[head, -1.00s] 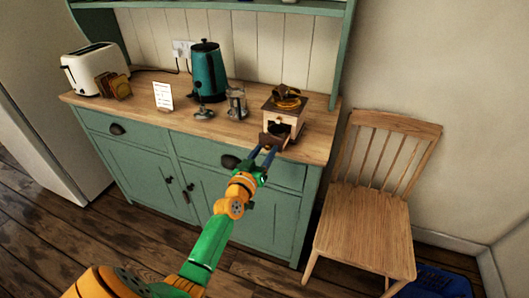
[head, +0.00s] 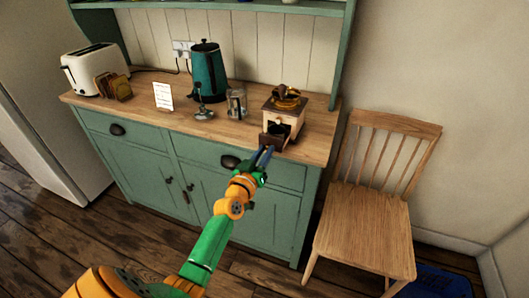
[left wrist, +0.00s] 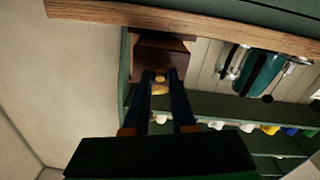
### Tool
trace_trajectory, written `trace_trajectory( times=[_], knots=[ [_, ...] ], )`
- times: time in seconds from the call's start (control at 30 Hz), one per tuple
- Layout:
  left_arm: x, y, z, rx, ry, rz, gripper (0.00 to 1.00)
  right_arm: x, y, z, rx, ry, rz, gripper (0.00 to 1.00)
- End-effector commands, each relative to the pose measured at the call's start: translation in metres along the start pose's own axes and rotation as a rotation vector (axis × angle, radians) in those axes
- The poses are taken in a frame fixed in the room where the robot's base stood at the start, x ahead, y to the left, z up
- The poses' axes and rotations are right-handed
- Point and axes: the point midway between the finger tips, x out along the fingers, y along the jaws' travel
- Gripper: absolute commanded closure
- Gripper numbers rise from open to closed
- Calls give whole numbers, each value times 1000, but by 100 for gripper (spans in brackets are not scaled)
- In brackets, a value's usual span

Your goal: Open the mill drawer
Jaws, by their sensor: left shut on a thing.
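The mill (head: 284,120) is a pale wooden box with a dark base and a brass top, at the right end of the counter. Its small dark drawer (head: 269,139) sticks out at the front, with a dark opening behind its front panel. My left gripper (head: 269,149) reaches it from the front, its blue fingers close together. In the left wrist view the fingertips (left wrist: 161,80) close around the brass knob on the brown drawer front (left wrist: 160,57). The fingers partly hide the knob. My right gripper is in neither view.
The wooden counter (head: 185,121) also holds a teal kettle (head: 208,72), a glass press (head: 237,103), a small metal item, a white card (head: 163,96), a toast rack and a toaster (head: 95,68). A wooden chair (head: 370,205) stands to the right of the green cabinet.

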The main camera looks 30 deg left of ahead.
Motion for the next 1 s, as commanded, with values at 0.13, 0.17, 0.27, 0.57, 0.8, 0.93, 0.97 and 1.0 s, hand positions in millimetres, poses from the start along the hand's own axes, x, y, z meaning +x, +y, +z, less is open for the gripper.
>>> trace_trajectory(
  times=[0.13,0.17,0.27,0.57,0.8,0.93,0.97,1.0],
  knots=[
    [0,0,1,0,-2,0,100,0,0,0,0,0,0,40],
    [0,0,1,0,-2,0,100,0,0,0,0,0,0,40],
    [0,0,1,0,-2,0,100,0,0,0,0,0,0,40],
    [0,0,1,0,-2,0,100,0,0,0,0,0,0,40],
    [-14,1,-1,2,-3,2,100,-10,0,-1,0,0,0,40],
    [-13,0,0,0,-1,2,100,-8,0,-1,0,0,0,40],
    [-13,0,0,0,-1,2,100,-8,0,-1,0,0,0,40],
    [-13,0,0,0,-1,2,73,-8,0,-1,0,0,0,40]
  ],
)
